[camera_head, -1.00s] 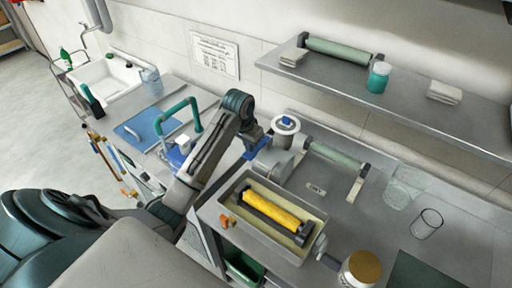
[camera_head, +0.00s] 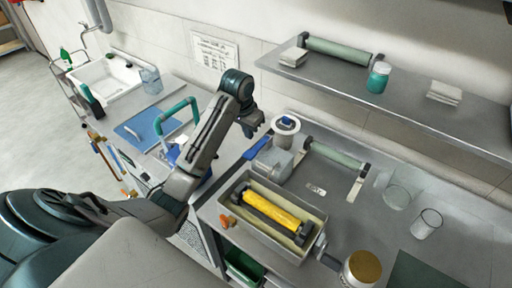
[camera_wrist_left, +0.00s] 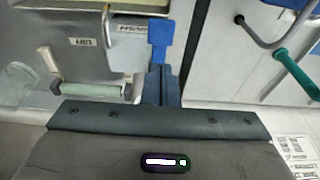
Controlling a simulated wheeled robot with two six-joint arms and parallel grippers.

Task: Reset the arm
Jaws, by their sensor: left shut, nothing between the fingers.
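My left arm comes in from the left over the gap between the sink counter and the grey bench. My left gripper (camera_head: 254,129) hangs at its end, with its fingers shut and nothing between them. Its dark blue fingers (camera_wrist_left: 161,86) also show together in the left wrist view. A blue handle (camera_head: 256,148) on a grey unit (camera_head: 273,164) lies just below the gripper in the head view. A blue piece (camera_wrist_left: 160,36) shows beyond the fingertips in the wrist view; I cannot tell whether they touch. My right gripper is not in view.
A tray (camera_head: 226,201) with a yellow roller (camera_head: 273,208) stands at the bench front. A green roller (camera_head: 337,152), a glass beaker (camera_head: 427,223) and a gold-lidded jar (camera_head: 361,269) are on the bench. A teal pipe (camera_head: 178,108) rises left of my arm. A shelf (camera_head: 410,110) overhangs the back.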

